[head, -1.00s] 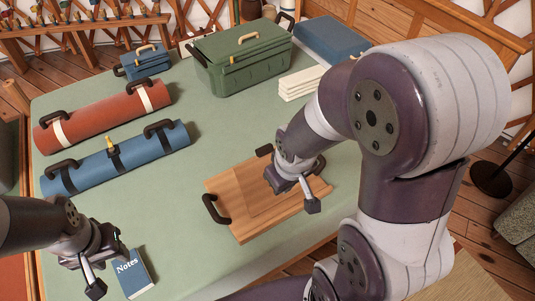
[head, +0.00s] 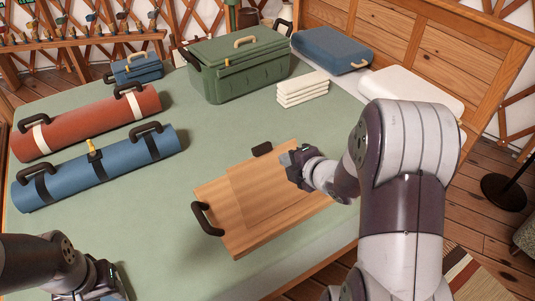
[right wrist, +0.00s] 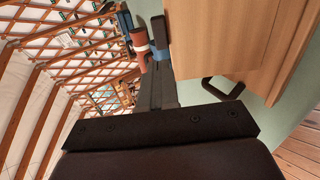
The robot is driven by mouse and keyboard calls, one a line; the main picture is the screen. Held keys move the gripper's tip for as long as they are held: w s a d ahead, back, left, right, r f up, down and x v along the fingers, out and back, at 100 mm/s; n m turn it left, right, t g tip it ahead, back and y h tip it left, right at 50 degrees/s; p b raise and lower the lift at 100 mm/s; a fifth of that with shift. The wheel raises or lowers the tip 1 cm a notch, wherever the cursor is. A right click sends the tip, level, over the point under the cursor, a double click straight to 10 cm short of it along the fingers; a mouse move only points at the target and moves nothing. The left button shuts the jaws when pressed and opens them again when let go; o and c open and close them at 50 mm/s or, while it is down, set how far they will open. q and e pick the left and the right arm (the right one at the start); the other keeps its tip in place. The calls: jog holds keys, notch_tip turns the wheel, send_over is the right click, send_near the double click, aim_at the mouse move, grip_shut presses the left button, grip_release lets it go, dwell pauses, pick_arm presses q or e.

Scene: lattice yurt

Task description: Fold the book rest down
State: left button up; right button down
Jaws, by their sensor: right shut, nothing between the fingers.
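The book rest (head: 250,215) is a light wooden board on the green table, with a black handle (head: 207,219) at its left end and a black block (head: 262,149) at its far edge. Its inner panel (head: 265,185) looks flat or nearly flat on the base; I cannot tell if a gap remains. My right gripper (head: 294,168) is shut and empty, over the panel's right part. In the right wrist view, the book rest (right wrist: 215,35) fills the upper right beside the gripper (right wrist: 157,78); contact is unclear. My left gripper (head: 98,288) is at the lower left, its fingertips cut off.
Red (head: 85,125) and blue (head: 100,165) rolls lie on the left. A green chest (head: 240,80), small blue box (head: 137,69), white stack (head: 303,90), blue case (head: 330,48) and white cushion (head: 415,90) are farther back. The table between rolls and book rest is clear.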

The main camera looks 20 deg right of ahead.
aim_at(262, 150)
jog(key=b+x, duration=0.1)
jog(key=x, duration=0.9)
jog(key=shift+w+a+f, duration=0.1)
jog(key=shift+w+f, duration=0.05)
jog(key=shift+w, duration=0.2)
